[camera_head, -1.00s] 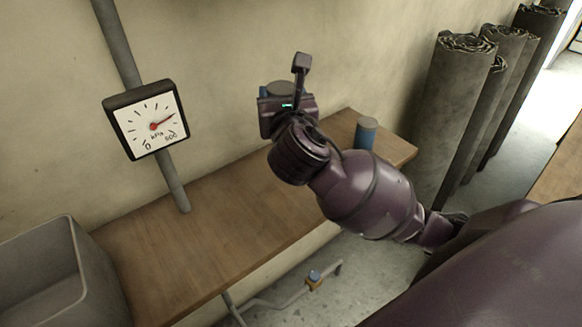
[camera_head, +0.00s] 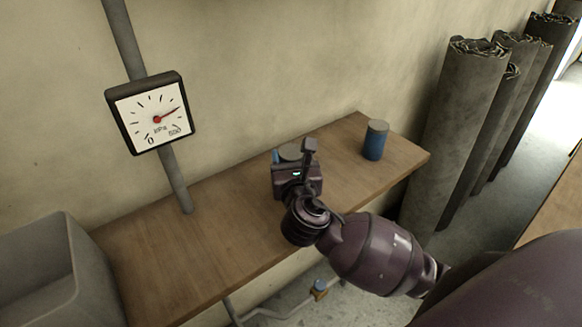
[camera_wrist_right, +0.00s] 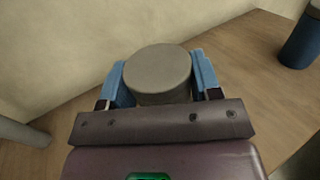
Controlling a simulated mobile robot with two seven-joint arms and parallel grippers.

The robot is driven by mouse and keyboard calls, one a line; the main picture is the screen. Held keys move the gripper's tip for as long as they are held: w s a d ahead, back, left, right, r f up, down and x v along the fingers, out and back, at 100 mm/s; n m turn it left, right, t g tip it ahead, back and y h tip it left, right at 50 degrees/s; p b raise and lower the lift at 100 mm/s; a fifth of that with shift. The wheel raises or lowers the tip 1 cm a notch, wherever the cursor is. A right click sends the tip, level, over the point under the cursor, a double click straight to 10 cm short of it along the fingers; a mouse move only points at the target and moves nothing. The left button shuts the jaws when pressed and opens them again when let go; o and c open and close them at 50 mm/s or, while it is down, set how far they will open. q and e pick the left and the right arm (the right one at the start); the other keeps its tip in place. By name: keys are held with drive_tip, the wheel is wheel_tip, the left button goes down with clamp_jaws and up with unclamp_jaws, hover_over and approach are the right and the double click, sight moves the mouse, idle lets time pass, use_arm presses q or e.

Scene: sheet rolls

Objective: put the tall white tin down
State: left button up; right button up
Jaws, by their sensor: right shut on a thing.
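The tin (camera_wrist_right: 158,72) sits between the blue fingers of my right gripper (camera_wrist_right: 160,84) in the right wrist view. Its round grey top shows, but most of its side is hidden, so I cannot tell its full height or side colour. In the head view the tin's top (camera_head: 289,151) shows just behind my right gripper (camera_head: 291,161), over the wooden shelf (camera_head: 220,235). My wrist hides the tin's base, so I cannot tell whether it touches the shelf. My left gripper is not in view.
A blue tin (camera_head: 375,141) with a grey top stands near the shelf's right end. A gauge (camera_head: 150,113) on a pipe rises behind the shelf, left of the gripper. A grey bin (camera_head: 60,270) is at the left. Sheet rolls (camera_head: 455,130) stand at the right.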

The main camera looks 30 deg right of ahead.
drive_tip(key=shift+f, duration=1.1)
drive_tip(key=shift+f, duration=0.1)
drive_tip(key=o, duration=1.1)
drive_tip(key=v, duration=1.2)
